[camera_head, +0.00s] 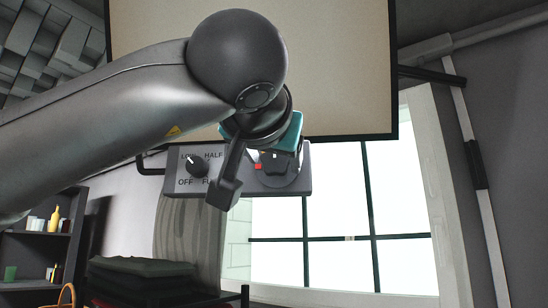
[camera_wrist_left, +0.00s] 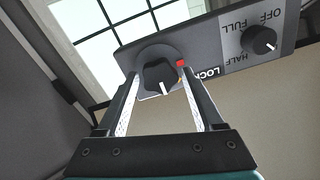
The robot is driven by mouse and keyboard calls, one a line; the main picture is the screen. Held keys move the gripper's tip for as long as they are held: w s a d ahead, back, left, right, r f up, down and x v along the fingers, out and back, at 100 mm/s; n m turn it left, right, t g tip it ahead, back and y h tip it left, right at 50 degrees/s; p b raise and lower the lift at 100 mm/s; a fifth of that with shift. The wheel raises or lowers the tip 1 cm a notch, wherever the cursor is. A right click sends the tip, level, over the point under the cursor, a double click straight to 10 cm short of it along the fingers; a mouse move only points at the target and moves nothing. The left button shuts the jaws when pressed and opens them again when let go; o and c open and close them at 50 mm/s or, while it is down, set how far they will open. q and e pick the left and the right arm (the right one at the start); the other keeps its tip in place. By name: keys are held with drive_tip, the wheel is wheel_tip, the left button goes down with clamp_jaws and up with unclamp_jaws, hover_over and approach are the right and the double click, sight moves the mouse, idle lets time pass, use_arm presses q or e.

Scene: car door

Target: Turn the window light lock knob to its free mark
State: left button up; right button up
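The window light lock knob (camera_wrist_left: 158,75) is a black knob on a round grey dial on the grey control panel (camera_head: 311,172). Its white pointer faces down in the left wrist view. A red mark (camera_wrist_left: 180,63) sits at the dial's edge, close to the word LOCK (camera_wrist_left: 208,73). A free mark cannot be read. My left gripper (camera_wrist_left: 159,77) is open, one finger on each side of the knob; I cannot tell whether they touch it. In the head view the left gripper (camera_head: 250,165) partly covers the panel and the knob (camera_head: 276,163).
A second black knob (camera_head: 197,166), with OFF, HALF and FULL labels, sits left on the panel. A large beige board (camera_head: 335,70) hangs behind and above. A bright window (camera_head: 400,210) is at the right. A dark shelf (camera_head: 38,245) stands lower left.

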use_arm(q)
clamp_jaws()
idle(0.3)
drive_tip(key=shift+n, duration=0.3)
drive_tip(key=n+b, duration=0.1)
drive_tip(key=n, duration=0.2)
drive_tip(key=shift+f+n+b, duration=0.1)
drive_tip(key=shift+n+b, duration=0.2)
drive_tip(key=shift+b, duration=0.05)
drive_tip(key=n+b, duration=0.1)
drive_tip(key=n, duration=0.3)
drive_tip(key=shift+n+b, duration=0.3)
drive_tip(key=n+b, duration=0.1)
drive_tip(key=n, duration=0.3)
drive_tip(key=shift+d, duration=0.1)
drive_tip(key=n+b, duration=0.2)
drive_tip(key=n, duration=0.3)
